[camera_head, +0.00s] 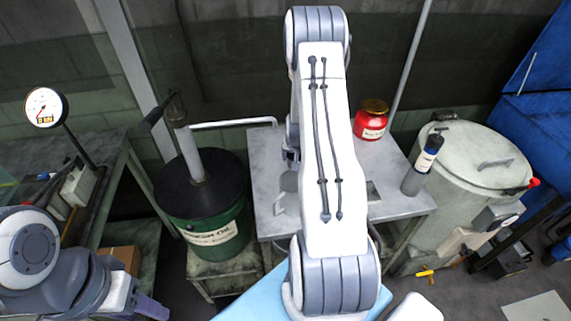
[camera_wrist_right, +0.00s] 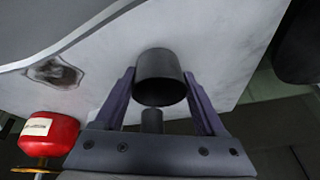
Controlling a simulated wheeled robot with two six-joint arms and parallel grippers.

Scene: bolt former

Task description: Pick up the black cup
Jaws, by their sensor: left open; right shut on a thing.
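The black cup (camera_wrist_right: 160,78) is a dark cylinder in the right wrist view, between the two purple fingers of my right gripper (camera_wrist_right: 161,88). The fingers are shut on it from both sides. A smaller dark cylindrical part shows just below it, and I cannot tell what it is. In the head view, my right arm crosses the middle and hides most of the gripper and the cup. My left gripper (camera_head: 150,306) is at the lower left edge of the head view, open and away from the table, partly cut off.
A grey metal table (camera_head: 400,195) stands behind my right arm. A green oil drum (camera_head: 215,222) is at left, and a large lidded drum (camera_head: 470,165) at right.

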